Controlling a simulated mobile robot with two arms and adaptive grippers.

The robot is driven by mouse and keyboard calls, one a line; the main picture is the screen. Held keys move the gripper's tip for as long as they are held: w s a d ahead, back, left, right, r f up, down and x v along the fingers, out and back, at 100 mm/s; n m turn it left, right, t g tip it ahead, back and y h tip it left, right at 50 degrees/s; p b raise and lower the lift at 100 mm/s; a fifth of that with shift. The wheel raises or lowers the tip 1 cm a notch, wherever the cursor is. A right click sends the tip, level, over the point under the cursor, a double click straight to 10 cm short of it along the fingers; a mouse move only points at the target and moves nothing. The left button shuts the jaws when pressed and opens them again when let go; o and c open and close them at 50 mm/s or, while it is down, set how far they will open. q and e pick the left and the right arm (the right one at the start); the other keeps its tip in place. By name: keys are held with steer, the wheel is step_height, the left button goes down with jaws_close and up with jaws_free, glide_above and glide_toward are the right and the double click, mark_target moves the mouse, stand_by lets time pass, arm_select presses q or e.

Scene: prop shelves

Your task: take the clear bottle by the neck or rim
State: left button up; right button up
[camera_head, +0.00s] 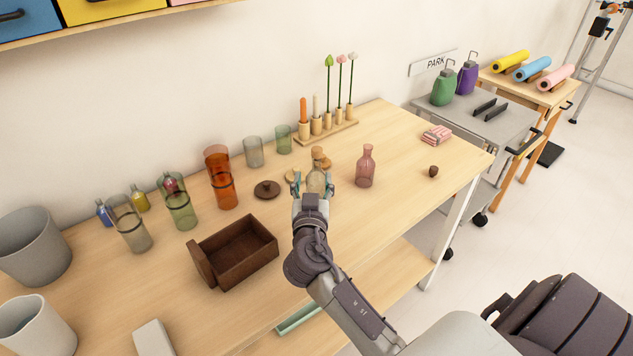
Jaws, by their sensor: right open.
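The clear bottle (316,180) stands on the wooden table (390,220), right at my right gripper. My right gripper (314,184) is open, with one finger showing on each side of the bottle. The gripper's body hides the lower part of the bottle. Whether the fingers touch the glass cannot be told. My left gripper is out of view.
A pink bottle (365,167) stands close to the right. A dark brown wooden box (236,252), a dark lid (266,189) and an orange glass cylinder (220,178) are to the left. A candle and flower rack (327,129) stands behind. The table's right part is mostly clear.

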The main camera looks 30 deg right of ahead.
mark_target(316, 163)
steer(key=x, duration=0.3)
steer(key=shift+f, duration=0.2)
steer(key=shift+w+d+r+p, duration=0.45)
steer(key=shift+w+d+p, duration=0.3)
steer(key=shift+p, duration=0.25)
steer(key=x, duration=0.2)
steer(key=p+x, duration=0.1)
steer(key=shift+w+d+f, duration=0.1)
steer(key=shift+d+f, duration=0.15)
steer(key=shift+w+d+f, duration=0.1)
steer(key=c, duration=1)
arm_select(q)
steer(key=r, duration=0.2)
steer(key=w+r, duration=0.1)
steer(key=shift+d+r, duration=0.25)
arm_select(e)
jaws_close()
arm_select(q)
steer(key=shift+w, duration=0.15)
